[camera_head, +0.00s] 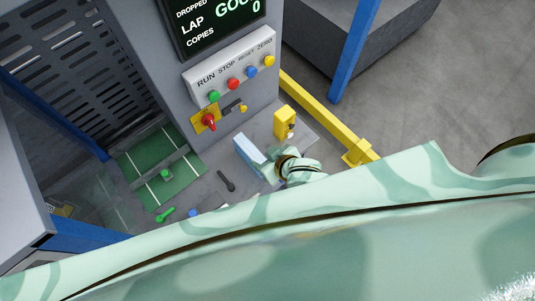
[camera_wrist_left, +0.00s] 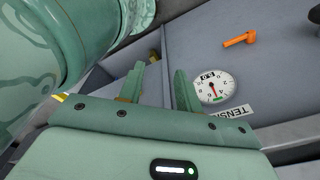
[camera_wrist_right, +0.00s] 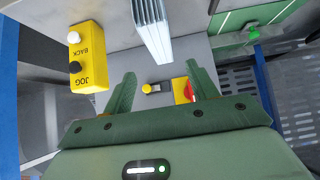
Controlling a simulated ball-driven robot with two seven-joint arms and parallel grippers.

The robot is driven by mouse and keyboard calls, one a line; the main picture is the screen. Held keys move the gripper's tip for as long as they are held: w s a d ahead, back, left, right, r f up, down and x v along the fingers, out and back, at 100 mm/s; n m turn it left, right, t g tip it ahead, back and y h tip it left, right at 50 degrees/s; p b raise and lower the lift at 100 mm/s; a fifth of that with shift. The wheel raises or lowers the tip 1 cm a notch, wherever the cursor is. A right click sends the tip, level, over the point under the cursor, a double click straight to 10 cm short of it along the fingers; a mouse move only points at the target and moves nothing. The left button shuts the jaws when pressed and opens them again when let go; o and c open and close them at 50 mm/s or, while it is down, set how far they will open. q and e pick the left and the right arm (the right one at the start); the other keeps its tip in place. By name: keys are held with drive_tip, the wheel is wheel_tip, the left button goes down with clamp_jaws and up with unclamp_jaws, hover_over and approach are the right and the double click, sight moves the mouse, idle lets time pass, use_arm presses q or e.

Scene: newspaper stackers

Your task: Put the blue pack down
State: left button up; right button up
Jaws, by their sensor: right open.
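The blue pack (camera_head: 249,149) is a pale blue block on the grey worktop below the button panel in the head view. In the right wrist view the pack (camera_wrist_right: 153,28) shows its layered, whitish-blue edges at the top middle. My right gripper (camera_head: 271,160) is at the pack's right end in the head view. In the right wrist view its fingers (camera_wrist_right: 160,78) are apart, with the pack's near end just past the tips; whether they touch is unclear. My left gripper (camera_wrist_left: 158,80) is open and empty, seen only in its own wrist view.
A yellow JOG box (camera_head: 284,122) stands right of the pack. A red switch (camera_head: 208,121) and a button panel (camera_head: 236,77) are behind. A green lined mat (camera_head: 160,172) and a dark handle (camera_head: 226,181) lie left. A tension dial (camera_wrist_left: 215,87) is near my left gripper.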

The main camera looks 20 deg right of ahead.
drive_tip(key=shift+s+d+r, duration=0.1)
drive_tip(key=shift+s+r, duration=0.2)
drive_tip(key=shift+r, duration=0.05)
drive_tip(key=s+d+f+g+h, duration=0.1)
drive_tip(key=s+d+f+g, duration=0.1)
drive_tip(key=s+d+f, duration=0.5)
drive_tip(key=s+d+f+g+h, duration=0.1)
drive_tip(key=s+d+f, duration=0.25)
drive_tip(key=f, duration=0.55)
use_arm(q)
drive_tip(key=o, duration=0.6)
drive_tip(key=shift+a, duration=0.1)
use_arm(e)
drive_tip(key=s+d+f+g, duration=0.2)
drive_tip(key=s+f, duration=0.1)
drive_tip(key=s, duration=0.6)
drive_tip(key=s+d+f+g+h, duration=0.1)
drive_tip(key=s+f, duration=0.3)
drive_tip(key=s, duration=0.6)
drive_tip(key=shift+s+d+f+m+g, duration=0.2)
drive_tip(key=shift+d+m+g, duration=0.15)
drive_tip(key=shift+g, duration=0.15)
